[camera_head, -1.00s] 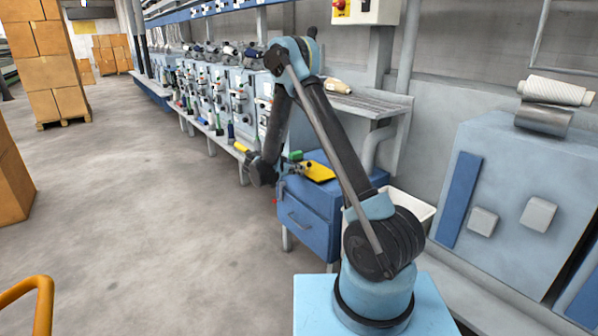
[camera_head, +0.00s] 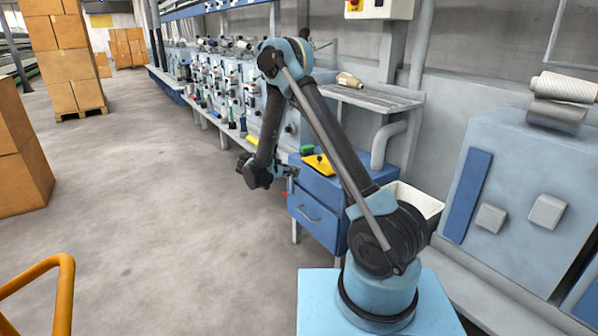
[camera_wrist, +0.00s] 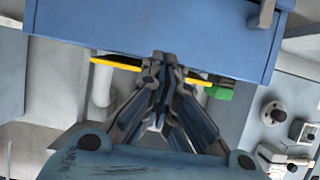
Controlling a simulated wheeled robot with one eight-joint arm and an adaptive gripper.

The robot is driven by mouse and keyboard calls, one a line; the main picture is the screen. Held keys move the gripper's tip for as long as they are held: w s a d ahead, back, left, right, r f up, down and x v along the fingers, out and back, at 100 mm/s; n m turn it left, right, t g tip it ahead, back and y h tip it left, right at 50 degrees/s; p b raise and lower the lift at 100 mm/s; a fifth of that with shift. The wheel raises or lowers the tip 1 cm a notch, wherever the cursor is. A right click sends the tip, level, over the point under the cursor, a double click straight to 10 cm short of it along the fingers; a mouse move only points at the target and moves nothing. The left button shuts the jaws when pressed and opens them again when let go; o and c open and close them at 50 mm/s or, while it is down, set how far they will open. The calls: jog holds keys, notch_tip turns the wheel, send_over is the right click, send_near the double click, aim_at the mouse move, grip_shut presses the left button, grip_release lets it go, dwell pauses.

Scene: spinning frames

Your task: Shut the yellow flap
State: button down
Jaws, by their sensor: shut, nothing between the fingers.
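The yellow flap (camera_head: 319,164) is at the top of a blue cabinet (camera_head: 317,211), beside a small green part (camera_head: 307,150). In the wrist view the flap (camera_wrist: 115,63) shows as a thin, almost edge-on yellow strip along the cabinet's edge (camera_wrist: 150,48). The green part (camera_wrist: 222,93) is at its right end. My gripper (camera_wrist: 160,58) is shut and empty, and its fingers cover the middle of the strip. In the head view my gripper (camera_head: 284,172) is left of the flap, near the cabinet's upper front. I cannot tell whether it touches anything, nor the flap's angle.
A grey shelf (camera_head: 365,97) with a tan cone stands behind the cabinet. A white bin (camera_head: 412,203) is right of it. A row of machines (camera_head: 225,95) runs to the back left. An orange rail (camera_head: 65,295) is at lower left. Open floor (camera_head: 150,210) lies left.

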jog(key=d+r+m+y, duration=0.2)
jog(key=d+r, duration=0.3)
jog(key=r, duration=0.3)
jog(key=d+r+m+y, duration=0.25)
jog(key=d+r, duration=0.25)
jog(key=r, duration=0.4)
jog(key=shift+h, duration=0.35)
jog(key=w+d+f, duration=0.1)
jog(key=w+f, duration=0.1)
jog(key=w+d+f, duration=0.1)
jog(key=f, duration=0.2)
jog(key=w+d+f, duration=0.1)
jog(key=w+f, duration=0.1)
jog(key=f, duration=0.1)
jog(key=shift+w+d+f, duration=0.15)
jog(key=shift+w+d, duration=0.2)
jog(key=shift+a+f, duration=0.5)
jog(key=shift+f, duration=0.1)
